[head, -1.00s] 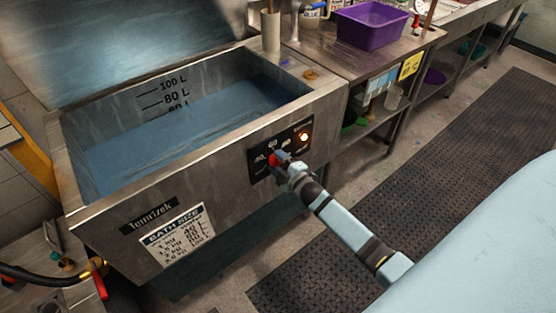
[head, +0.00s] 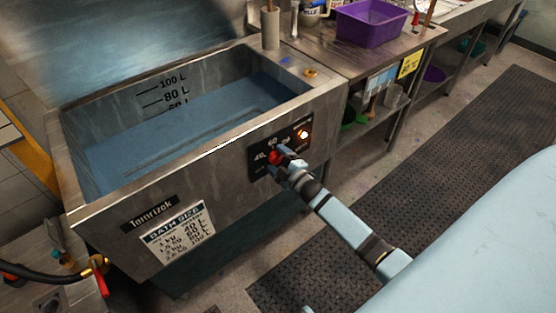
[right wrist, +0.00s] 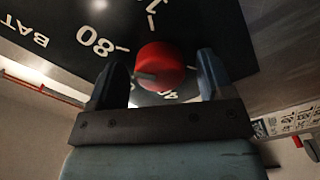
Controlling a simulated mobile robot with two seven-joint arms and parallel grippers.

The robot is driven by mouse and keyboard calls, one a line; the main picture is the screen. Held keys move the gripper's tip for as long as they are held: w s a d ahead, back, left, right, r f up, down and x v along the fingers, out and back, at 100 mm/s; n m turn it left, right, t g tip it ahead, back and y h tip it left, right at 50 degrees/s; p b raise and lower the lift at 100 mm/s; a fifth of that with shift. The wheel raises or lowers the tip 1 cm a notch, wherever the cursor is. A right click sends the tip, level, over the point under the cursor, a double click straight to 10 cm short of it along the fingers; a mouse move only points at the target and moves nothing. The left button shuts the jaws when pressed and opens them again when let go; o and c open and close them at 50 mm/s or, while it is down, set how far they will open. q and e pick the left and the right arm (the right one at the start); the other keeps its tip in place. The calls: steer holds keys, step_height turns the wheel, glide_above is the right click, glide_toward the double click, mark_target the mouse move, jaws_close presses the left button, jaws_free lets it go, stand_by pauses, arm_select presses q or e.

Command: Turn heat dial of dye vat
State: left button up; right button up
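The dye vat (head: 200,150) is a steel tank holding blue liquid, with litre marks on its inner wall. My right gripper (head: 281,161) is at the dial. Its two fingers stand apart, one on each side of the dial; firm contact cannot be made out. My left gripper is out of view.
A steel bench with a purple tub (head: 371,23) stands behind the vat to the right. A hose and a red-handled valve (head: 100,283) are at lower left. A bath size label (head: 177,231) is on the vat front. Dark mats (head: 440,150) cover the floor at right.

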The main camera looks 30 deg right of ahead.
steer(key=shift+s, duration=0.1)
steer(key=s+d, duration=0.1)
steer(key=s, duration=1.2)
steer(key=shift+s, duration=0.3)
